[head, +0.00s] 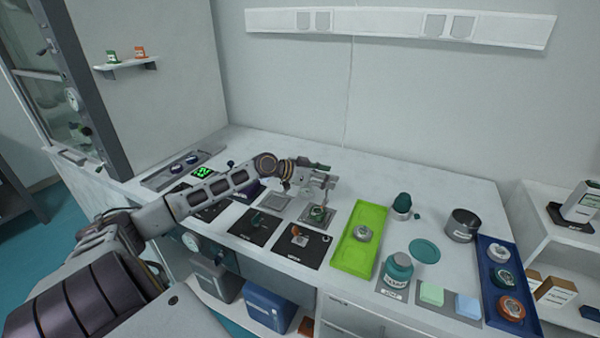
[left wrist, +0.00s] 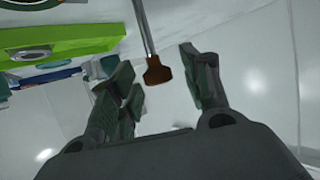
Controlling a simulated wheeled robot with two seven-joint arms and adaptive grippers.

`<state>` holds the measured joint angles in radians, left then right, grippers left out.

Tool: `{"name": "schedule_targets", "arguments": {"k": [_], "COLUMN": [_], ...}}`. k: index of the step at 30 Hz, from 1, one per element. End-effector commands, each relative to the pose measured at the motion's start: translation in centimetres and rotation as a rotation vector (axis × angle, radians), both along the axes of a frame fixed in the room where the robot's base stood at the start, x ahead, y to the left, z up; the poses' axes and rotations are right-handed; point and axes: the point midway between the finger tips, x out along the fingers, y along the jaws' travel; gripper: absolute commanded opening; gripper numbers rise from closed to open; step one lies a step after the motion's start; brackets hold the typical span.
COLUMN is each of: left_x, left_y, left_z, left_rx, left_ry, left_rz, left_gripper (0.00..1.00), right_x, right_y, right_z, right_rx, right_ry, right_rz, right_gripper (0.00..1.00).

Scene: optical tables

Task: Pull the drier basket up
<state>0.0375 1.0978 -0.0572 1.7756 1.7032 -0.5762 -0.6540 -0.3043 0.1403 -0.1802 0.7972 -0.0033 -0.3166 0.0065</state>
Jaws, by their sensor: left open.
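My left gripper (head: 320,178) is open above the middle of the table. Directly below it, a small drier-like unit (head: 318,213) with a greenish top stands on a grey square pad. A thin upright handle (head: 324,196) seems to rise from it towards the fingers. In the left wrist view, a metal rod with a brown end (left wrist: 158,72) lies between the two spread fingers of the gripper (left wrist: 165,85), with gaps visible on both sides. The basket itself is hidden or too small to make out. My right gripper is not in view.
A bright green tray (head: 350,258) with a round metal item is just right of the unit. Black mats (head: 303,247) with small tools lie in front. A teal jar (head: 398,272), a metal pot (head: 462,224) and a blue tray (head: 490,262) stand farther right. The wall is behind.

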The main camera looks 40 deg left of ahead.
Motion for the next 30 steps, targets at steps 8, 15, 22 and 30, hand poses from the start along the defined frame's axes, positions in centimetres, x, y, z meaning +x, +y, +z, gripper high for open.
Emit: {"name": "schedule_targets", "arguments": {"k": [8, 15, 22, 30], "left_x": [-1.1, -2.0, -2.8, -3.9], "left_y": [0.6, 1.1, 1.6, 2.3], "left_z": [0.4, 0.9, 1.3, 1.9], "left_rx": [0.001, -0.001, -0.001, -0.001], "left_ry": [0.002, 0.002, 0.002, 0.001], "left_rz": [-0.001, -0.001, -0.001, -0.001], "left_gripper": [0.47, 0.47, 0.47, 0.47], "right_x": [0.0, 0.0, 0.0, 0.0], "right_y": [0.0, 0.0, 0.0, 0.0], "right_z": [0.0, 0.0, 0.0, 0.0], "right_rx": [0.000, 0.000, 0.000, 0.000], "right_ry": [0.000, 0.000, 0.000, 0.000], "right_rz": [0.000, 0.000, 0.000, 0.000], "right_gripper": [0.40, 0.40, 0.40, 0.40]}}
